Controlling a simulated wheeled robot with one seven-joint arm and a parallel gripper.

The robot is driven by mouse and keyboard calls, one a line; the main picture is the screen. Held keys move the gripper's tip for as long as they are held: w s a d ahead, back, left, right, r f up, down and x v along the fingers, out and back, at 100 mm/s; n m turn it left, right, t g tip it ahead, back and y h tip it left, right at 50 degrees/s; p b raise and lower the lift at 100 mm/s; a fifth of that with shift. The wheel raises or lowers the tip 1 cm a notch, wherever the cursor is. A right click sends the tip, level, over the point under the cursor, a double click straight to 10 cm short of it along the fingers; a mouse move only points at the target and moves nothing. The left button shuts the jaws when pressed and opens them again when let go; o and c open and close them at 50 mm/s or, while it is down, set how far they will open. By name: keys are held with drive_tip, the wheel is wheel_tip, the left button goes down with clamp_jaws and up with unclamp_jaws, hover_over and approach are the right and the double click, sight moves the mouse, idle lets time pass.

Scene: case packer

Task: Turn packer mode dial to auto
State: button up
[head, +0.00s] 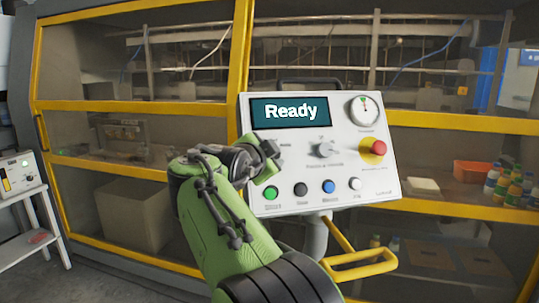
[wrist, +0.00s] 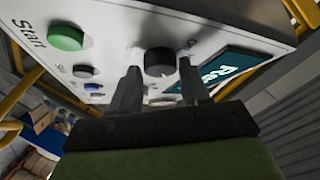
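In the wrist view the dial (wrist: 158,62) looks dark and lies beyond the gap between my fingertips.
The panel's screen (head: 290,111) reads "Ready". A red emergency button (head: 378,147) on yellow sits to the dial's right, with a gauge (head: 364,109) above. Green (head: 271,193), black (head: 301,189), blue (head: 328,186) and white (head: 355,184) buttons line the bottom. A yellow rail (head: 365,264) lies below.

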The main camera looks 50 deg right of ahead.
drive_tip(key=o, duration=0.3)
drive_tip(key=p+v, duration=0.6)
drive_tip(key=v, duration=0.9)
drive_tip(key=shift+a, duration=0.35)
drive_tip(key=shift+s, duration=0.15)
